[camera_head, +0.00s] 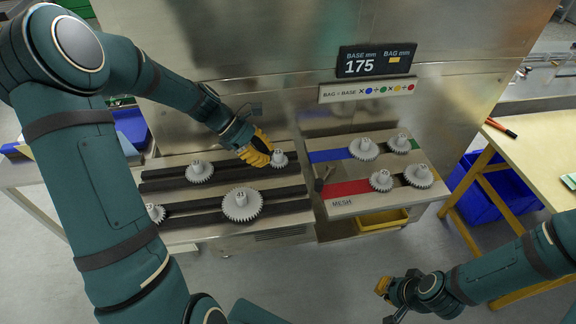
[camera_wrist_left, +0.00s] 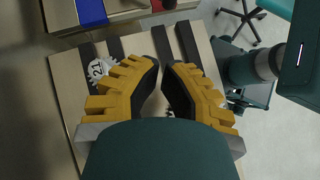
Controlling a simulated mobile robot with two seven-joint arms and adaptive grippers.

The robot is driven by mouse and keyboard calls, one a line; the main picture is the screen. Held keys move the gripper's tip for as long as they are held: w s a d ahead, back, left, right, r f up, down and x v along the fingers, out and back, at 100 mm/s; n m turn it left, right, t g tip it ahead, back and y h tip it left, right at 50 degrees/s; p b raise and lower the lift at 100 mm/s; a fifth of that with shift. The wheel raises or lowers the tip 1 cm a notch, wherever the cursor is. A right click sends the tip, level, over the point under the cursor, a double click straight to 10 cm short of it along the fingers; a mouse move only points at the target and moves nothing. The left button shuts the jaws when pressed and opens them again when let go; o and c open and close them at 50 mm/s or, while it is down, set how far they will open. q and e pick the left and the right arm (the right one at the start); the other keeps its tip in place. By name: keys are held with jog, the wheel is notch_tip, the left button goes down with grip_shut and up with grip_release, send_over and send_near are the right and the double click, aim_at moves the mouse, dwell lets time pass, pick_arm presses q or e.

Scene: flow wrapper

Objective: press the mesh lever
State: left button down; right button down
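The mesh lever (camera_head: 323,178) is a small dark handle on the metal panel above the "MESH" label (camera_head: 342,202). My left gripper (camera_head: 267,150) has yellow fingers and hangs to the left of the lever, apart from it, close to a small gear (camera_head: 278,160). In the left wrist view its fingertips (camera_wrist_left: 160,62) lean together with only a narrow gap, and nothing is seen held. The lever cannot be made out in that view. My right gripper (camera_head: 388,292) is low at the right, over the floor, far from the lever; its opening is unclear.
Several gears stand on the dark rails left of the lever, including a large one (camera_head: 242,204). More gears (camera_head: 381,180) stand on the blue and red strips to its right. A display (camera_head: 376,61) is behind. A yellow tray (camera_head: 383,220) sits below the panel.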

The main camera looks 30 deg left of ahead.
aim_at(326, 176)
pick_arm(q)
jog(key=b+x, duration=0.1)
jog(key=x, duration=0.8)
jog(key=shift+d+f, duration=0.15)
jog(key=shift+f, duration=0.1)
jog(key=shift+w+d+r, duration=0.1)
jog(key=shift+w+d, duration=0.15)
jog(key=shift+d, duration=0.65)
jog(key=shift+w+d, duration=0.2)
jog(key=shift+d, duration=0.75)
pick_arm(e)
jog(key=shift+f, duration=0.55)
pick_arm(q)
jog(key=shift+d, duration=0.2)
pick_arm(e)
jog(key=shift+w+a+f, duration=0.1)
